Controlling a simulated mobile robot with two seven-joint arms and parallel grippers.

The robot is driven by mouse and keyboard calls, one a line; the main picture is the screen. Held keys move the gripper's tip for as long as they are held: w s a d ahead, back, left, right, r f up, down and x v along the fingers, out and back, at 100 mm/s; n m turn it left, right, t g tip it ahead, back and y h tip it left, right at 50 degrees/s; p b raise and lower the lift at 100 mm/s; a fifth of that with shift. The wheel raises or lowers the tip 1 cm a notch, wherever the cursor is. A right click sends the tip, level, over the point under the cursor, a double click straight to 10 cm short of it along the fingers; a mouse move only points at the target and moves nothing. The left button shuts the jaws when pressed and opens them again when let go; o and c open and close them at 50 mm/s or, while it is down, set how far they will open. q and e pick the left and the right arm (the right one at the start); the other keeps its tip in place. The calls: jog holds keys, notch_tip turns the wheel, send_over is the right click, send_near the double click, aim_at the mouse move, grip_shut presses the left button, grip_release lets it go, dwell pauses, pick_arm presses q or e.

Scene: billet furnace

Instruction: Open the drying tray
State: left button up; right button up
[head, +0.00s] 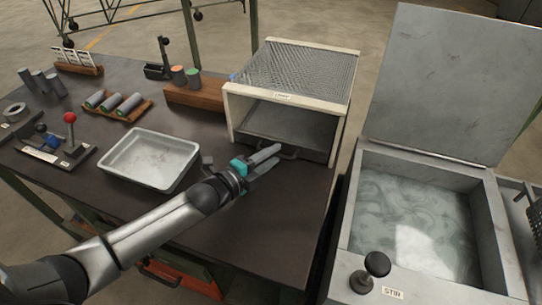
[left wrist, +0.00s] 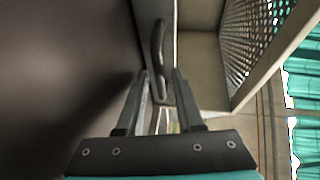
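The drying tray (head: 312,154) is a dark mesh-bottomed tray in the lower part of a cream-framed box with a mesh top (head: 295,72). Its front sits about level with the box's front edge, so it looks pushed in. A dark bar handle (head: 289,153) is on that front; it also shows in the left wrist view (left wrist: 157,45). My left gripper (head: 279,155) is open with its fingers reaching to the handle. In the left wrist view the handle's near end lies between the fingertips (left wrist: 160,78); contact cannot be told. My right gripper is not in view.
A white shallow tray (head: 122,169) lies on the dark table left of my arm. A lever box with a red knob (head: 70,130) and wooden racks (head: 118,112) stand further left. An open-lidded tank of cloudy liquid (head: 362,245) stands right. Bare tabletop (head: 285,215) lies before the box.

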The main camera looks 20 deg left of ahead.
pick_arm(q)
grip_shut()
dwell(1.1)
